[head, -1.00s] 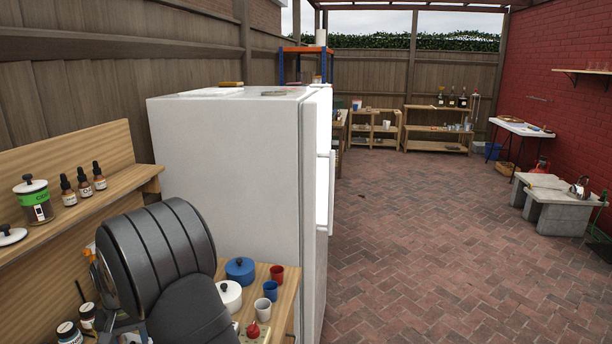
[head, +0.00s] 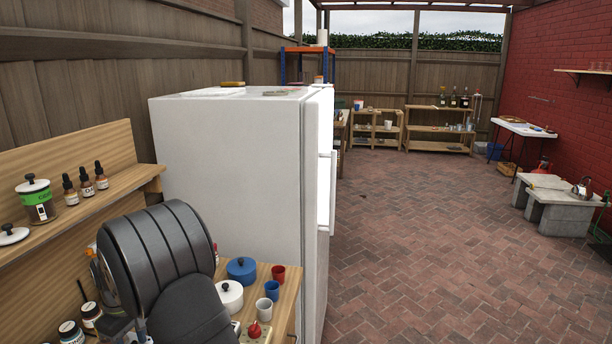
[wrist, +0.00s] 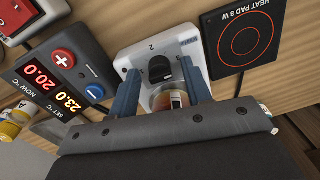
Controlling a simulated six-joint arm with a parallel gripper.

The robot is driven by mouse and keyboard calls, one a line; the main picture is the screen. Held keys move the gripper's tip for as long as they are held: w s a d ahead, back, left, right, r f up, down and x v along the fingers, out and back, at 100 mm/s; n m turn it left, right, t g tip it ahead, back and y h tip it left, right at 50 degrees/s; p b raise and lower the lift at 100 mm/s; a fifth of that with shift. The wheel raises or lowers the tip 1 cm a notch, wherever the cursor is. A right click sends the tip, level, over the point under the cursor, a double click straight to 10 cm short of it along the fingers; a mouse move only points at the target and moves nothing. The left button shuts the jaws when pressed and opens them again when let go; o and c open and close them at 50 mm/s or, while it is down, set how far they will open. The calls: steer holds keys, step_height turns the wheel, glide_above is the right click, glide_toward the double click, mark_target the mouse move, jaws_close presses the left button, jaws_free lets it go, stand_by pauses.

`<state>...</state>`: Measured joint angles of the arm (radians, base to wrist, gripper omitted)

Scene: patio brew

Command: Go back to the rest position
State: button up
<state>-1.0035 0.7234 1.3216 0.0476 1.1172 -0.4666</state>
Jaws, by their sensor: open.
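My gripper (wrist: 160,72) shows in the wrist view with its two blue-grey fingers apart. Below and between the fingers is a white device (wrist: 136,58) with a black knob, marked 2. A small amber, labelled container (wrist: 172,99) shows between the fingers, near the gripper's base; I cannot tell whether it touches them. In the head view my dark arm covers part of the wooden counter (head: 288,283), and the gripper is hidden behind it.
A heat pad (wrist: 243,42) and a temperature controller (wrist: 62,75) flank the device. Blue pot (head: 241,269), white pot (head: 230,296), red cup (head: 278,273) and blue cup (head: 272,290) stand right of my arm. A white fridge (head: 230,170) rises behind. The brick floor is open.

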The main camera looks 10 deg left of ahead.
steer(key=n, duration=0.4)
steer(key=shift+n, duration=0.4)
steer(key=shift+o, duration=0.4)
steer(key=o, duration=1.1)
steer(key=shift+r, duration=0.1)
steer(key=w+d+r, duration=0.3)
steer(key=d, duration=0.1)
steer(key=w+d+r+m, duration=0.1)
steer(key=w+d+r, duration=0.2)
steer(key=d+r, duration=0.1)
steer(key=w+d+r+m, duration=0.1)
steer(key=w+d+r, duration=0.2)
steer(key=w+d, duration=0.1)
steer(key=shift+d+r, duration=0.25)
steer(key=shift+d, duration=0.6)
steer(key=w+d+r+m, duration=0.1)
steer(key=d+r, duration=0.3)
steer(key=d, duration=0.2)
steer(key=w+d+r, duration=0.2)
steer(key=d+r, duration=0.1)
steer(key=d, duration=0.3)
steer(key=shift+t, duration=0.3)
steer(key=f, duration=0.9)
steer(key=shift+d+f, duration=0.2)
steer(key=shift+f, duration=0.2)
